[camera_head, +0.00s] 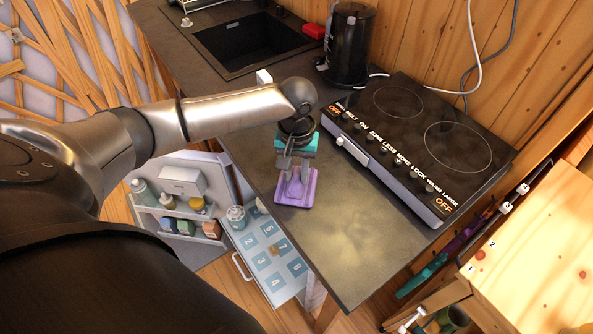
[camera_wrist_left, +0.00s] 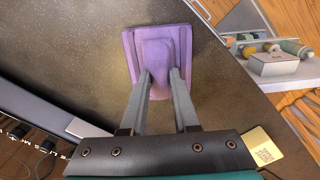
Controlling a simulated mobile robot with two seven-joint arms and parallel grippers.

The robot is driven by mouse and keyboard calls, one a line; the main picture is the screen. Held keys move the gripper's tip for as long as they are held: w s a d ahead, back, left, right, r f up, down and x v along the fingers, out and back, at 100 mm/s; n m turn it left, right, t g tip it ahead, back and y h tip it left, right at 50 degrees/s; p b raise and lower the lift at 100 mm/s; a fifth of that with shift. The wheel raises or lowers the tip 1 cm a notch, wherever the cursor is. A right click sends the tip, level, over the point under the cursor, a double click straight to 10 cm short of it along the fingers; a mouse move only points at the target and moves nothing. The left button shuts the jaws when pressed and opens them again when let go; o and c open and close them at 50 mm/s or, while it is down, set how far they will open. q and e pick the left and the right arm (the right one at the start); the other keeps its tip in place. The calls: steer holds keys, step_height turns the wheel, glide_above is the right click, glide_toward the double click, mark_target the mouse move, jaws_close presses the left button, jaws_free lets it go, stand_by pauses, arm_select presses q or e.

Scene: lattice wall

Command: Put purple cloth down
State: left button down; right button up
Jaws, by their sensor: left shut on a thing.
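The purple cloth (camera_head: 296,193) is a folded square at the front edge of the dark countertop (camera_head: 330,240), left of the hob. My left gripper (camera_head: 292,172) points down over it. In the left wrist view the fingers (camera_wrist_left: 160,78) are shut on a raised ridge in the middle of the cloth (camera_wrist_left: 135,55). The cloth looks to be at or very near the counter surface; I cannot tell whether it rests fully on it. My right gripper is not in view.
A black hob (camera_head: 420,135) lies right of the cloth, with a black kettle (camera_head: 349,45) and sink (camera_head: 245,45) behind. An open drawer (camera_head: 262,250) with numbered squares juts out below the counter's front edge.

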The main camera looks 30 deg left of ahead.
mark_target(297, 176)
arm_select(q)
steer(key=c, duration=0.7)
jaws_free()
steer(key=shift+o, duration=0.2)
steer(key=shift+r, duration=0.1)
step_height(297, 176, up, 12)
steer(key=p, duration=0.2)
